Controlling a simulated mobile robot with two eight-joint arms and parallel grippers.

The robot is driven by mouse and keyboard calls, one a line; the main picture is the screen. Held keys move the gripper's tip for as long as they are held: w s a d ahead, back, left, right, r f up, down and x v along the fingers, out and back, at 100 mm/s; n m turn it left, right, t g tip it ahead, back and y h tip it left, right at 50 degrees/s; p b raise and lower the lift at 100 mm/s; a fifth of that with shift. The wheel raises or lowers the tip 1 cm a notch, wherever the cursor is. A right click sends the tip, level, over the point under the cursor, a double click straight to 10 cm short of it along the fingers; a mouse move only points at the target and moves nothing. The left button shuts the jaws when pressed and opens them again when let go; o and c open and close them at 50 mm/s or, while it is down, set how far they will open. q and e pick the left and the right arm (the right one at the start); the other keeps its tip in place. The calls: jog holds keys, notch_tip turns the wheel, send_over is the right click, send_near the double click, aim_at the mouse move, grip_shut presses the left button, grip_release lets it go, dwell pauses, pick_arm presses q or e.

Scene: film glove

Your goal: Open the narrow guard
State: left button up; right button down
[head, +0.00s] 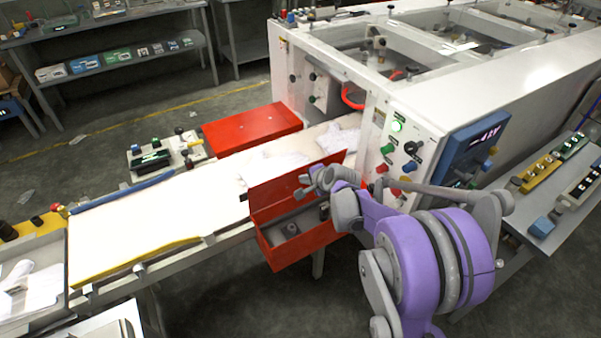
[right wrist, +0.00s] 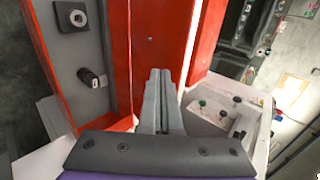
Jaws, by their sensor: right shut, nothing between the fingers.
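A narrow red guard (head: 275,191) stands on the near side of the conveyor, by the white machine. Its red panel is raised, and the grey inside of its box (head: 286,226) shows with small dark fittings. My right gripper (head: 318,179) is at the right end of the raised panel. In the right wrist view its fingers (right wrist: 160,75) are closed together in front of the red panel (right wrist: 150,35), with the grey interior (right wrist: 78,65) to the left. Whether the fingers touch the panel I cannot tell. My left gripper is out of view.
A wider red cover (head: 252,127) lies flat on the far side of the conveyor (head: 150,222). White film pieces (head: 338,138) lie by the machine (head: 450,75) opening. The control panel (head: 398,145) is close to my right arm. A side table (head: 560,215) stands at right.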

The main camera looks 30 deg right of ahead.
jog(key=shift+w+r, duration=0.2)
jog(key=shift+w, duration=0.5)
jog(key=shift+w+r, duration=0.15)
jog(key=shift+w, duration=0.5)
jog(key=shift+s, duration=0.1)
jog(key=w+g, duration=0.1)
jog(key=w, duration=0.1)
jog(key=w+r+g, duration=0.1)
jog(key=w, duration=0.2)
jog(key=shift+w+a+p, duration=0.15)
jog(key=shift+w+p, duration=0.05)
jog(key=shift+p, duration=0.2)
